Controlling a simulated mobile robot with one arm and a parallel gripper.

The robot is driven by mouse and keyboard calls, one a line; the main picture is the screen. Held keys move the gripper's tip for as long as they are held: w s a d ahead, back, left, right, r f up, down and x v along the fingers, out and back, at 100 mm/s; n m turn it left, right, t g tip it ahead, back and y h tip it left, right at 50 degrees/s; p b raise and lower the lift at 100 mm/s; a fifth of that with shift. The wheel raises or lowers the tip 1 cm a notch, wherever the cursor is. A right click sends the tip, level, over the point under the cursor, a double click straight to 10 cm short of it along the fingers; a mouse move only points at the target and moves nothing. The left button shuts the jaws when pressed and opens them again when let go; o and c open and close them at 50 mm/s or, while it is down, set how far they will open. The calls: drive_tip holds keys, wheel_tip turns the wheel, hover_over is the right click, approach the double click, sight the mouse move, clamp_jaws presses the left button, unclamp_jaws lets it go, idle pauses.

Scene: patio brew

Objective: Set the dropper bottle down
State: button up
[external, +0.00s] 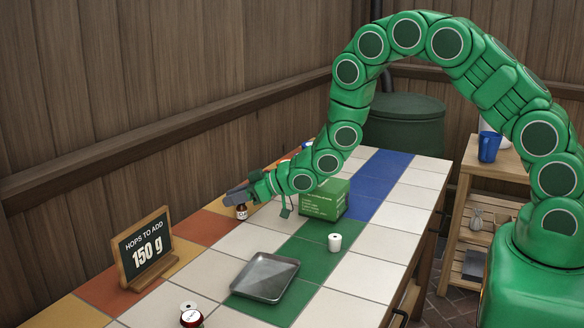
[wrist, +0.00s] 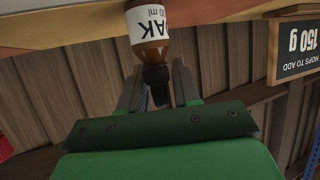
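The dropper bottle (external: 242,212) is small and brown with a white label and a dark cap. It is upright at the far-left side of the tiled table, low over or on the tiles; I cannot tell if its base touches. My gripper (external: 237,197) is at its top. In the wrist view the dropper bottle (wrist: 149,34) appears upside down, its dark cap between the two fingers of my gripper (wrist: 158,92). The fingers sit close on both sides of the cap and look shut on it. The bottle's base is cut off there.
A chalkboard sign reading 150 g (external: 147,250) stands at the left. A green box (external: 323,200) is right of my gripper. A metal tray (external: 265,278), a white cup-like item (external: 334,243) and a red-and-white jar (external: 191,316) are nearer. White tiles (external: 215,262) between sign and tray are clear.

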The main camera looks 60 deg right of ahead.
drive_tip(key=o, duration=0.3)
drive_tip(key=shift+r, duration=0.1)
drive_tip(key=shift+r, duration=0.1)
drive_tip(key=shift+v, duration=3.7)
